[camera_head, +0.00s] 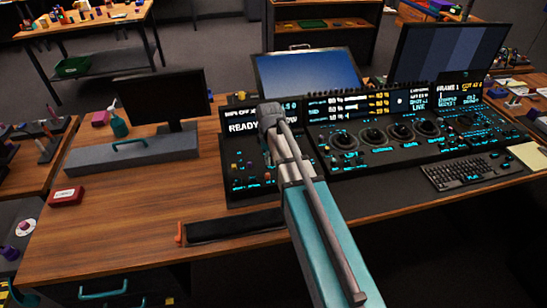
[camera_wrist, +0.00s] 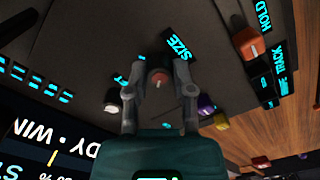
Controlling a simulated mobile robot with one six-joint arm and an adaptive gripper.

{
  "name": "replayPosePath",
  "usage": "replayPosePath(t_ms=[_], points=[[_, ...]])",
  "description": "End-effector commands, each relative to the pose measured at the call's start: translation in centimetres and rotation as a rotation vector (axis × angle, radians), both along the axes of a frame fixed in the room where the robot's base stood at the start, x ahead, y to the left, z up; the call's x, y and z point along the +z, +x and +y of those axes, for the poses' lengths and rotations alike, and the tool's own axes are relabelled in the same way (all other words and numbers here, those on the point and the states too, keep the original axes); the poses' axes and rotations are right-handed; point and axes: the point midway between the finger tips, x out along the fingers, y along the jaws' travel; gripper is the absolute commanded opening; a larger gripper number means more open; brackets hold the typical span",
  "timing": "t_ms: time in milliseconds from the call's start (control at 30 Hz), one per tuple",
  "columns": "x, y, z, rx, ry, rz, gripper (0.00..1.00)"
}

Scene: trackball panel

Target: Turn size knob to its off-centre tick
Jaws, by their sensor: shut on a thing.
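The size knob (camera_wrist: 160,78) is a small, round, reddish knob on the dark panel, just below the "SIZE" label (camera_wrist: 178,48) in the wrist view. My gripper (camera_wrist: 158,82) is shut on it, with one grey finger on each side. The fingers hide part of the knob's rim, and I cannot make out its pointer or tick marks clearly. In the head view my arm reaches over the left part of the console (camera_head: 250,172), and it hides the knob and the fingertips.
A pale knob (camera_wrist: 113,108) is left of my fingers; purple (camera_wrist: 206,104) and yellow (camera_wrist: 220,119) knobs are to the right. A lit display (camera_wrist: 50,150) is at the lower left.

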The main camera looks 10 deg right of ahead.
Motion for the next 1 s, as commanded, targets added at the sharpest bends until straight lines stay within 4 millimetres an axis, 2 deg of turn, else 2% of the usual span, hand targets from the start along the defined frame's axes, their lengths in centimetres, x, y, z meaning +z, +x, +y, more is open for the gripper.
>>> replayPosePath(t_ms=[167, 200, 367, 1000], points=[[0.00, 0.35, 0.31, 0.003, 0.007, -0.007, 0.00], [0.00, 0.35, 0.31, 0.003, 0.007, -0.007, 0.37], [0.00, 0.23, 0.20, 0.002, 0.005, -0.005, 0.66], [0.67, -0.05, 0.04, -0.004, 0.002, -0.002, 0.66]])
